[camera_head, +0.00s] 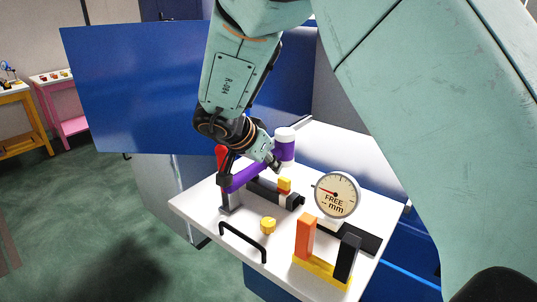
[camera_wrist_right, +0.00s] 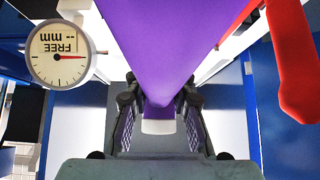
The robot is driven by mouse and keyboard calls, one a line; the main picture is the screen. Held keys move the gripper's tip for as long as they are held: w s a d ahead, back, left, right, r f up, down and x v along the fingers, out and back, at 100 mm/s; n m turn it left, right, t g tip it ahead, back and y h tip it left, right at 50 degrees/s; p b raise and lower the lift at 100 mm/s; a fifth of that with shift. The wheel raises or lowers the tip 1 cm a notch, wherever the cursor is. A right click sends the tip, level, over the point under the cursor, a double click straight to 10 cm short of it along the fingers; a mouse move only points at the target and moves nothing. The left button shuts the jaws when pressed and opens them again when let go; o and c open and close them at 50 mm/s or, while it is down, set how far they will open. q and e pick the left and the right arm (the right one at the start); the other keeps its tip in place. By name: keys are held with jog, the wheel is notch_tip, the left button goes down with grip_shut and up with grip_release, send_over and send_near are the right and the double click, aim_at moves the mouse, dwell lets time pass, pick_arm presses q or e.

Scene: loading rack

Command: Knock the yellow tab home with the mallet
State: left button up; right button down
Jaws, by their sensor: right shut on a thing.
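My right gripper (camera_head: 262,162) comes down from the top of the head view and is shut on the purple mallet (camera_head: 242,179). The purple handle slants across the dark fixture, and a purple cylinder with a white top (camera_head: 284,146), apparently the mallet's head, shows just right of the gripper. In the wrist view the mallet (camera_wrist_right: 150,45) runs between both fingers, with a white end below. The small yellow tab (camera_head: 285,184) stands up from the dark fixture (camera_head: 269,191), below and right of the gripper, apart from the mallet. My left gripper is not in view.
A round gauge (camera_head: 337,195) reading "FREE -- mm" stands at right. An orange and black upright pair on a yellow base (camera_head: 320,267), a yellow knob (camera_head: 268,226) and a black handle (camera_head: 242,243) occupy the front. A red handle (camera_head: 222,153) rises beside the gripper.

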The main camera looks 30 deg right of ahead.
aim_at(284, 185)
notch_tip(284, 185, down, 4)
jog(key=shift+s+f, duration=0.1)
dwell(0.5)
jog(key=shift+s, duration=0.1)
jog(key=shift+d, duration=0.1)
jog(key=shift+w, duration=0.2)
